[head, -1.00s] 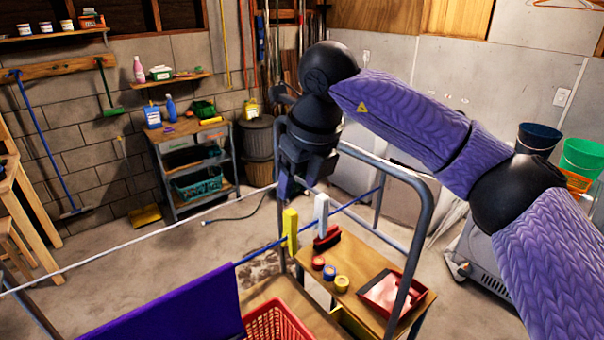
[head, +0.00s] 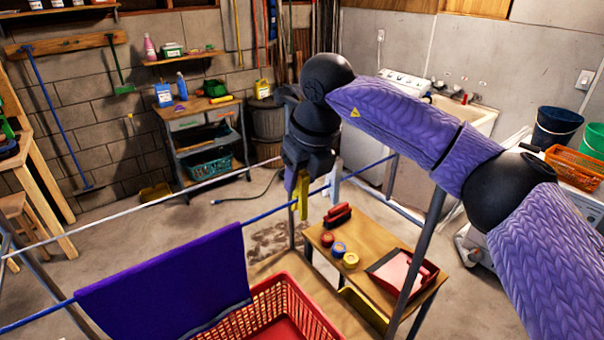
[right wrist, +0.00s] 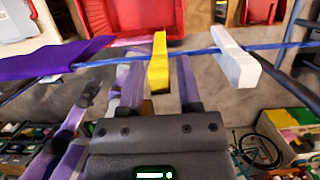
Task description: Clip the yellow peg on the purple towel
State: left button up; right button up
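The purple towel (head: 170,285) hangs over the blue line at the lower left; its edge also shows in the right wrist view (right wrist: 45,62). The yellow peg (head: 303,198) is on the blue line, to the right of the towel and apart from it. My right gripper (head: 299,186) is over the peg's upper part. In the right wrist view, the yellow peg (right wrist: 158,66) stands between the two spread fingers (right wrist: 160,88), with a visible gap on at least the right side. My left gripper is not in view.
A white peg (head: 335,180) sits on the blue line (head: 268,214) just right of the yellow one. A red basket (head: 285,305) stands below the towel. A low wooden table (head: 375,258) holds tape rolls, a red brush and a red dustpan. A white line runs behind.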

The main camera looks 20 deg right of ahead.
grip_shut()
jog(key=shift+r+p, duration=2.15)
jog(key=shift+r, duration=0.65)
jog(key=shift+a, duration=0.1)
